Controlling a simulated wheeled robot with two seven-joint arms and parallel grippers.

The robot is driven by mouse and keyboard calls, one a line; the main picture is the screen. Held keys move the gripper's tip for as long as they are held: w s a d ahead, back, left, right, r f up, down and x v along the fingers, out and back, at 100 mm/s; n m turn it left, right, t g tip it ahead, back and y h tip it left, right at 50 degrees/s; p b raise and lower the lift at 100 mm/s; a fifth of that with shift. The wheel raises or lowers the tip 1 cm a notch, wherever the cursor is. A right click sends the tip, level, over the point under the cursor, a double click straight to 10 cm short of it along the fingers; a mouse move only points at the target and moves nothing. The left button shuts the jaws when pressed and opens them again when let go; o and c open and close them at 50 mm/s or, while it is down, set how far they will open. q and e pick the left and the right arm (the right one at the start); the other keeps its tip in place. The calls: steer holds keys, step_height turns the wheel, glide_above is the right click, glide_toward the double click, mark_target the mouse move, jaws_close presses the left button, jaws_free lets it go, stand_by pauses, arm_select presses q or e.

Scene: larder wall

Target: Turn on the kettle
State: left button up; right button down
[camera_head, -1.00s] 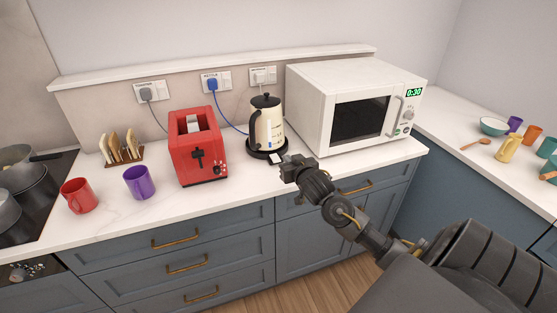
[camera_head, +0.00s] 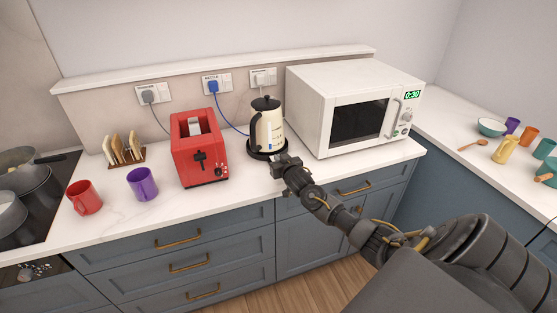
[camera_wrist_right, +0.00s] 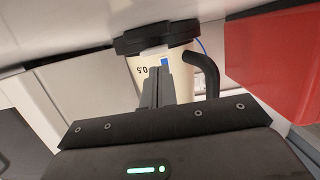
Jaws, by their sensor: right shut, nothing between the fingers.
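A cream kettle (camera_head: 267,127) with a black lid and handle stands upright on its black base (camera_head: 262,155) between the toaster and the microwave. A blue cord runs from behind it to a wall socket. In the right wrist view the kettle (camera_wrist_right: 150,72) appears upside down, with a "0.5" mark and a blue gauge. My right gripper (camera_head: 276,165) is shut and empty, just in front of the base; its fingers (camera_wrist_right: 158,75) cover part of the kettle's lower front. The switch is hidden behind the gripper, and I cannot tell whether they touch. My left gripper is not in view.
A red toaster (camera_head: 199,150) stands left of the kettle and a white microwave (camera_head: 312,110) right of it. A purple mug (camera_head: 142,184) and a red mug (camera_head: 85,197) are farther left. Counter in front of the toaster is clear.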

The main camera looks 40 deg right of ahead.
steer(key=shift+f, duration=0.5)
